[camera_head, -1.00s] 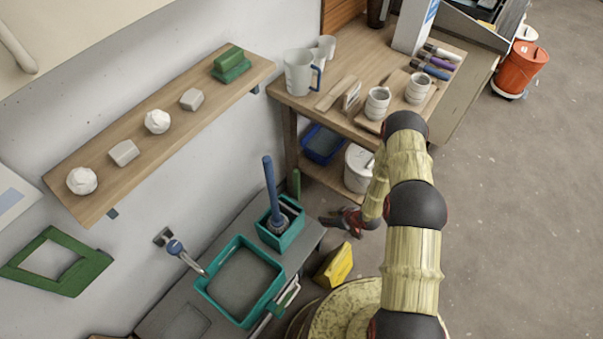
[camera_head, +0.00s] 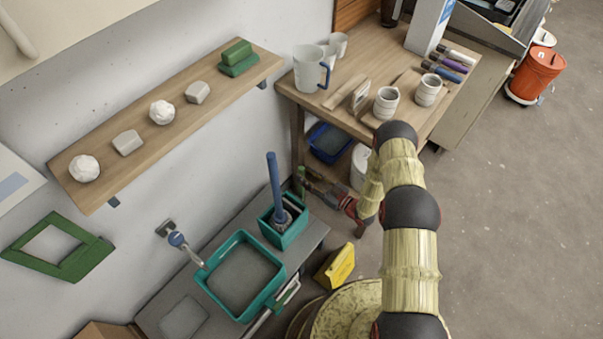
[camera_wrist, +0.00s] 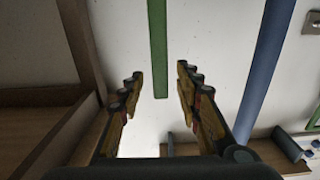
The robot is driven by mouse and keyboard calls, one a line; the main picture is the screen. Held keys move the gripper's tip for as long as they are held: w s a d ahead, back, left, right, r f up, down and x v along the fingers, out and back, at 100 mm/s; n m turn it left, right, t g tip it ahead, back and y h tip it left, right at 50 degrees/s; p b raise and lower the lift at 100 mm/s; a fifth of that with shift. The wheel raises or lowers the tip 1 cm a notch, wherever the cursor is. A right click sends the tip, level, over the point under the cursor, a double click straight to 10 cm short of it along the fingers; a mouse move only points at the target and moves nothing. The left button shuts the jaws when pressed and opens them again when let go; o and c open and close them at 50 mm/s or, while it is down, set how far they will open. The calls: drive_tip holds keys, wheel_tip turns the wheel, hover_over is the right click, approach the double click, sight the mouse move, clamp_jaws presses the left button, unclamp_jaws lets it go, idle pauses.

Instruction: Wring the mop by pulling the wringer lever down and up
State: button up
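The blue mop handle (camera_head: 274,175) stands upright in the teal wringer box (camera_head: 290,238), beside the teal basin (camera_head: 211,284). A short green lever (camera_head: 300,181) rises just right of the mop. In the wrist view the green lever (camera_wrist: 157,45) runs down from the top edge, and its free end lies between my fingers as seen from there. My gripper (camera_wrist: 159,74) is open, a finger on each side of the lever with gaps showing; I cannot tell how deep the lever sits. The mop handle also shows in the wrist view (camera_wrist: 262,70), right of my right finger.
A wooden table (camera_head: 345,118) with a jug (camera_head: 309,68) and cups stands behind. A wall shelf (camera_head: 105,182) hangs at left. A yellow sign (camera_head: 336,267) stands on the floor beside the sink bench. A blue tub (camera_head: 328,143) sits under the table.

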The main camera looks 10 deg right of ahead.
sight(304, 174)
drive_tip(key=shift+x, duration=1.55)
drive_tip(key=shift+c, duration=0.7)
drive_tip(key=c, duration=0.7)
clamp_jaws()
